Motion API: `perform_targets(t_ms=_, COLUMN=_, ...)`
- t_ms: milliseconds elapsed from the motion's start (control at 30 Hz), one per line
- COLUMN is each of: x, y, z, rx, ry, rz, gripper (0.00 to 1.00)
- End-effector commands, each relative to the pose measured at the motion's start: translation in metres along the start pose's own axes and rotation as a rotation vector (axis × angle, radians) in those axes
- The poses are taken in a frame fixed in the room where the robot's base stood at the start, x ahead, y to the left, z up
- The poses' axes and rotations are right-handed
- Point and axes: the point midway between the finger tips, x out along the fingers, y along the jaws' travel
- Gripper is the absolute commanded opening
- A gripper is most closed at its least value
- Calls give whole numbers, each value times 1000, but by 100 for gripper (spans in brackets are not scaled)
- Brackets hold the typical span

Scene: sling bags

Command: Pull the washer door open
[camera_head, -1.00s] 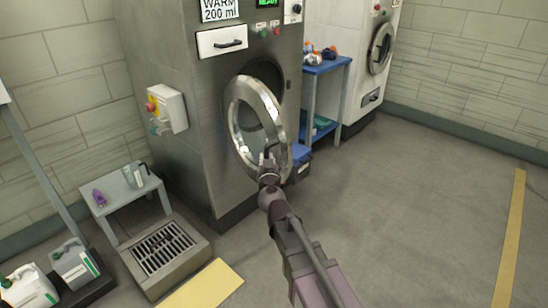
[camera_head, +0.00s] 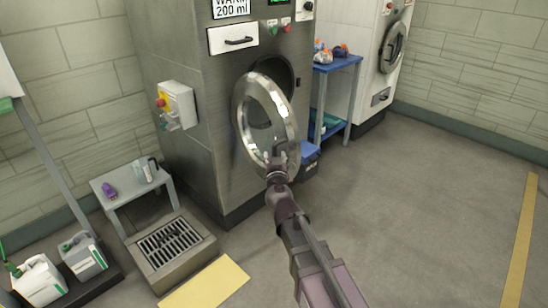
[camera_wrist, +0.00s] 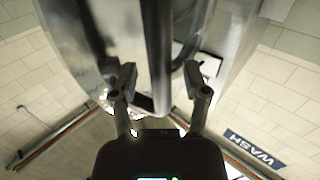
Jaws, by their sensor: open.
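The washer door (camera_head: 242,118) is a round, shiny metal ring with a glass middle on the steel washer (camera_head: 200,105). It stands partly open, swung away from the dark drum opening (camera_head: 284,76). My gripper (camera_head: 279,160) is at the lower right part of the door, in front of it. In the wrist view, my gripper (camera_wrist: 160,84) has its two fingers apart. A dark upright bar, seemingly the door handle (camera_wrist: 158,45), shows between and beyond the fingers. I cannot tell whether either finger touches it.
A blue shelf (camera_head: 338,64) with bottles stands right of the washer. A control box (camera_head: 178,105) is on the washer's left side. A small grey table (camera_head: 128,190), a floor grate (camera_head: 168,246) and white jugs (camera_head: 40,282) are at left. The floor (camera_head: 420,200) at right is clear.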

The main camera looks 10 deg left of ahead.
Motion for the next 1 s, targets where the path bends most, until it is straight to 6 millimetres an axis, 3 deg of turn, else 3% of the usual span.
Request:
perform_targets(t_ms=267, x=-13, y=0, z=0, rx=0, ry=0, rz=0, gripper=60)
perform_targets(t_ms=700, x=-65, y=-1, z=0, rx=0, ry=0, rz=-2, gripper=60)
perform_targets(t_ms=1000, x=-76, y=-1, z=0, rx=0, ry=-1, rz=-1, gripper=60)
